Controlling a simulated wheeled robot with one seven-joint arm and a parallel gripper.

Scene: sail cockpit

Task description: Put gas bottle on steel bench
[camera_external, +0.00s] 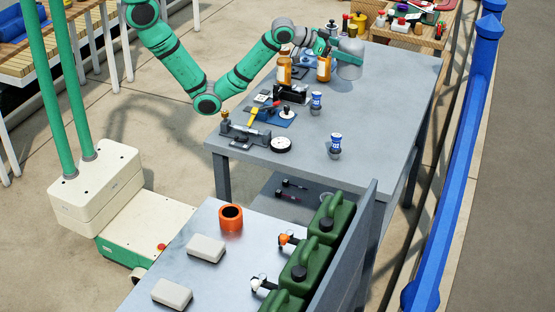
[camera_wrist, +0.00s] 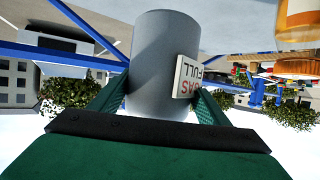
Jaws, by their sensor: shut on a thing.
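The gas bottle (camera_external: 350,60) is a grey cylinder at the far part of the steel bench (camera_external: 380,118). My gripper (camera_external: 332,46) is shut on it from the left. In the wrist view the gas bottle (camera_wrist: 160,60) stands between the two green fingers of my gripper (camera_wrist: 165,105), with a white tag reading "GAS FULL" (camera_wrist: 187,76) at its right side. The tag is upside down in that view. I cannot tell whether the bottle's base touches the bench top.
Amber bottles (camera_external: 323,68) stand beside the gas bottle. Blue-and-white cans (camera_external: 335,146), a blue mat (camera_external: 277,117), a black-rimmed white disc (camera_external: 281,145) and a vice-like tool (camera_external: 245,133) are on the bench. Its right front is clear. A blue railing (camera_external: 455,150) runs at the right.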

